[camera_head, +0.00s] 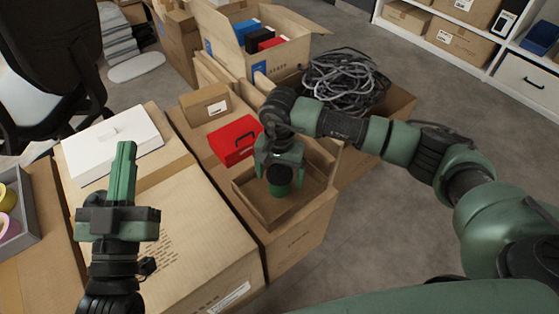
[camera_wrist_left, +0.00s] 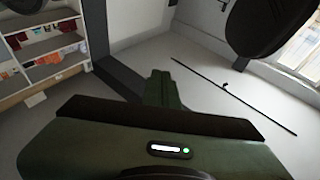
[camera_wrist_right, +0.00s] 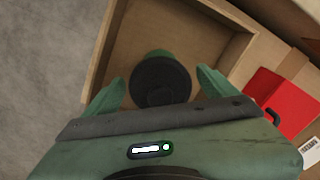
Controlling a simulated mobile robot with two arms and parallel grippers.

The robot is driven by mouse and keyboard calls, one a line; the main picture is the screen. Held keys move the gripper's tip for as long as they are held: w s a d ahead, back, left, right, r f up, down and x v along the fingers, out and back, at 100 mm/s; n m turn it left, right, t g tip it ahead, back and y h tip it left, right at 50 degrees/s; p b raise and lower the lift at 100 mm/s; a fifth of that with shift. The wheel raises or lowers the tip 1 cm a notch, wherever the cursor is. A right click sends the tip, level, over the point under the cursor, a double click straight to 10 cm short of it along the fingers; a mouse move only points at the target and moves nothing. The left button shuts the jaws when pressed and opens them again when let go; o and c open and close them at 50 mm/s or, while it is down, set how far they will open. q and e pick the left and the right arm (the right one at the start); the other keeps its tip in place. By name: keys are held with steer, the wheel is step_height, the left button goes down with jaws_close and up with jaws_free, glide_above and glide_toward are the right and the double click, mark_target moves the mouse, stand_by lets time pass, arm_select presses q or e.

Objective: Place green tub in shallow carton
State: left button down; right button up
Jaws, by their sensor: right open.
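The green tub (camera_head: 279,186) with a dark round lid stands in the shallow carton (camera_head: 245,198), a low open brown box. In the right wrist view the tub (camera_wrist_right: 160,80) sits inside the carton (camera_wrist_right: 112,42), seen from above. My right gripper (camera_head: 278,172) is open over the tub. In the right wrist view its fingers (camera_wrist_right: 162,88) are apart on either side of the lid, with small gaps. My left gripper (camera_head: 124,160) is raised over the left cartons with its fingers together and nothing between them; they also show together in the left wrist view (camera_wrist_left: 161,88).
A red case (camera_head: 233,142) and a small brown box (camera_head: 205,104) are beside the shallow carton. A white box (camera_head: 112,142) lies on the left carton. Coiled cables (camera_head: 345,80) fill a carton behind my right arm. A grey tray (camera_head: 22,215) stands at the far left.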

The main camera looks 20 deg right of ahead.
step_height(320, 180, up, 6)
steer(key=shift+r+p, duration=0.2)
steer(key=shift+p, duration=0.7)
arm_select(q)
step_height(320, 180, down, 14)
steer(key=s+a+g+y+p, duration=0.1)
steer(key=a+g+y, duration=0.1)
steer(key=g, duration=0.6)
steer(key=shift+s+a+y, duration=0.2)
steer(key=shift+s+y, duration=0.15)
steer(key=shift+y, duration=0.05)
arm_select(e)
step_height(320, 180, up, 6)
steer(key=shift+f, duration=0.15)
